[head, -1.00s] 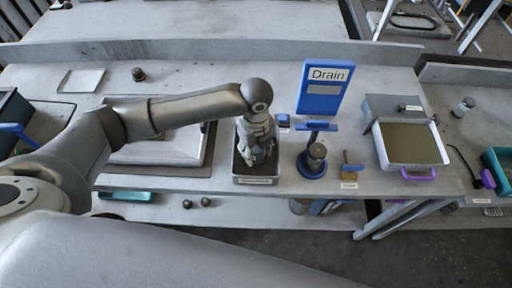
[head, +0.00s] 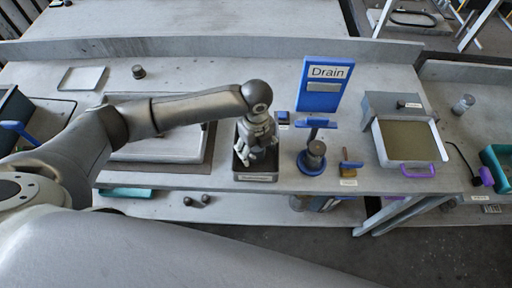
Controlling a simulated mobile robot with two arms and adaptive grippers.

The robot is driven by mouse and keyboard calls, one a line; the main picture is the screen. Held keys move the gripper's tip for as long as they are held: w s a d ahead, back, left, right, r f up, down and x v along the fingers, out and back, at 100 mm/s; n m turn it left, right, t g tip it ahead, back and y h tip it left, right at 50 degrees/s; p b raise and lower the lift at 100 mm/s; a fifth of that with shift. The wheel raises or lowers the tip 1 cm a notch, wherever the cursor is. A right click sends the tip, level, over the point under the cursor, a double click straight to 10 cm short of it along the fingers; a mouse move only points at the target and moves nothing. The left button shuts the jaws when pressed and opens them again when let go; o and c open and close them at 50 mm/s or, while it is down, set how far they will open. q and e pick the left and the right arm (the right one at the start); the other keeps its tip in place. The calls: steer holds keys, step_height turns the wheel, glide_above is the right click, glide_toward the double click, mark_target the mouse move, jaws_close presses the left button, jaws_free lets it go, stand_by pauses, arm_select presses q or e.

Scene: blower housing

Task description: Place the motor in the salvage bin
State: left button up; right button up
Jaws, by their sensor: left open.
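My left gripper (head: 257,155) points down into a small grey open-topped bin (head: 240,177) with a label on its front, too small to read. The gripper's fingers are spread open at the level of the bin's rim. I cannot make out the motor clearly. The gripper covers part of the bin's inside, so I cannot tell whether the motor lies there. My right gripper is not in view.
Right of the bin, a dark cylinder (head: 316,150) stands on a round blue base by the blue Drain sign (head: 323,86). A tray with a purple handle (head: 418,171) stands further right. A large pale tray (head: 160,150) lies left, partly behind my arm.

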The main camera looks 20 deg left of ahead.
arm_select(q)
steer(key=shift+r, duration=0.4)
step_height(320, 180, up, 11)
steer(key=b, duration=0.2)
steer(key=shift+r+b, duration=0.2)
steer(key=shift+b, duration=0.1)
steer(key=shift+f, duration=0.1)
